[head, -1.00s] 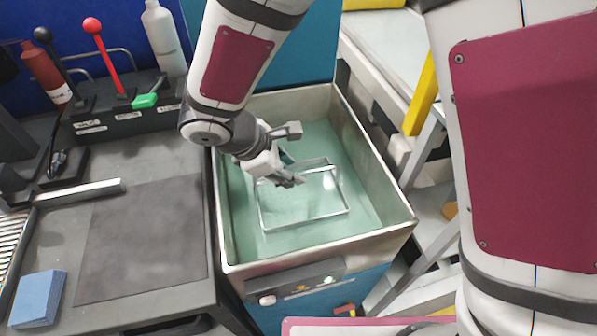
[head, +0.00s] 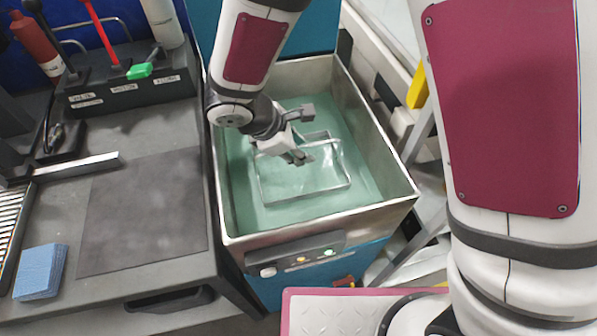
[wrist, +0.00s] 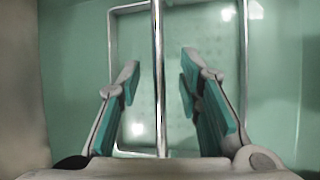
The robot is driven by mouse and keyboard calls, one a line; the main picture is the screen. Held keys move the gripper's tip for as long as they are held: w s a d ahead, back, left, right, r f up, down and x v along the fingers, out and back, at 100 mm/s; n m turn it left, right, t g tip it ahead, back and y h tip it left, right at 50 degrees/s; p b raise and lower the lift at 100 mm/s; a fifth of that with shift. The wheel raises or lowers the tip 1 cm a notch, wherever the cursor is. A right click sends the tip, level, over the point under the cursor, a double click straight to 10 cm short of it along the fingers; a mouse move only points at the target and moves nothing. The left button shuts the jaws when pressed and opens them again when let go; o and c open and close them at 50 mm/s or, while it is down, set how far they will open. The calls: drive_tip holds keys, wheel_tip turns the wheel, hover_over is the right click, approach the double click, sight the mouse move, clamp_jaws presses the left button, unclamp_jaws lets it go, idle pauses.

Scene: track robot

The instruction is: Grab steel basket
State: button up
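The steel basket (head: 308,195) is a thin wire-like frame lying in the greenish liquid or floor of a metal tank. In the wrist view its rim (wrist: 244,70) frames a perforated bottom, and its handle bar (wrist: 158,50) runs up the middle of the picture. My gripper (head: 300,157) is inside the tank over the basket. In the wrist view my gripper (wrist: 161,75) is open, with one teal-padded finger on each side of the handle bar and visible gaps to it. Whether the fingertips reach the bar's depth is hard to tell.
The tank's metal walls (head: 375,130) stand close around my gripper. To the left is a workbench with a dark mat (head: 145,215), a blue sponge-like block (head: 40,272) and a black box (head: 125,92) with levers. A yellow post (head: 417,85) stands to the right.

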drive_tip(key=shift+f, duration=0.2)
idle(0.3)
clamp_jaws()
